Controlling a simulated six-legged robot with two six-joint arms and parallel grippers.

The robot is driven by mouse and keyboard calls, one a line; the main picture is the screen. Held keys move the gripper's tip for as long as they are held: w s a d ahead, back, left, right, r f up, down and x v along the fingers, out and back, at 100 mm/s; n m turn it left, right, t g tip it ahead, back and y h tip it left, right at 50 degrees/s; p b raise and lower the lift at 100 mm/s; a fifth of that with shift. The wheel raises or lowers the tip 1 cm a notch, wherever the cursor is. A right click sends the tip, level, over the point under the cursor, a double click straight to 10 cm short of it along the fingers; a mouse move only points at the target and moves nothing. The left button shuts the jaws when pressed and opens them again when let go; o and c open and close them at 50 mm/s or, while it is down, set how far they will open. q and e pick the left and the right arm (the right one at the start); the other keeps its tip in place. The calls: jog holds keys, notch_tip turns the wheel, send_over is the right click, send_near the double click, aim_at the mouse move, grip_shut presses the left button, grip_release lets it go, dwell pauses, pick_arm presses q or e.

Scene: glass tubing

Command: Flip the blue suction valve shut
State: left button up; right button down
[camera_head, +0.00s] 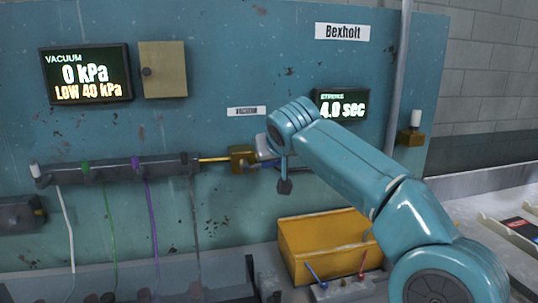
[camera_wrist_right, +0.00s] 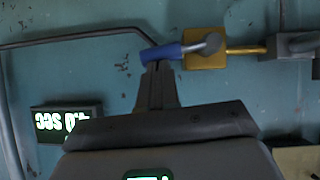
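The suction valve has a brass body (camera_head: 242,158) on the wall pipe, also in the right wrist view (camera_wrist_right: 205,60), which is upside down. Its blue lever (camera_wrist_right: 162,52) lies about sideways, along the pipe line, its sleeve reaching away from the body on the side opposite the brass pipe. My left gripper is out of view.
A dark manifold (camera_head: 120,170) with coloured hoses runs left of the valve. The vacuum display (camera_head: 86,74) reads 0 kPa, LOW 40 kPa. Another display (camera_head: 341,104) reads 4.0 sec. A yellow bin (camera_head: 305,245) stands below. A grey vertical pipe (camera_head: 398,80) is at right.

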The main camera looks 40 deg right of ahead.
jog(key=shift+s+d+f, duration=0.1)
jog(key=shift+d+f, duration=0.05)
jog(key=shift+f, duration=0.25)
jog(key=shift+d+f+b, duration=0.1)
jog(key=shift+b, duration=0.2)
jog(key=r+p+v, duration=0.1)
jog(key=v, duration=0.5)
jog(key=w+d+r+p+v, duration=0.1)
jog(key=p+v, duration=0.1)
jog(key=v, duration=0.4)
jog(key=shift+s+r, duration=0.3)
jog(key=shift+r, duration=0.2)
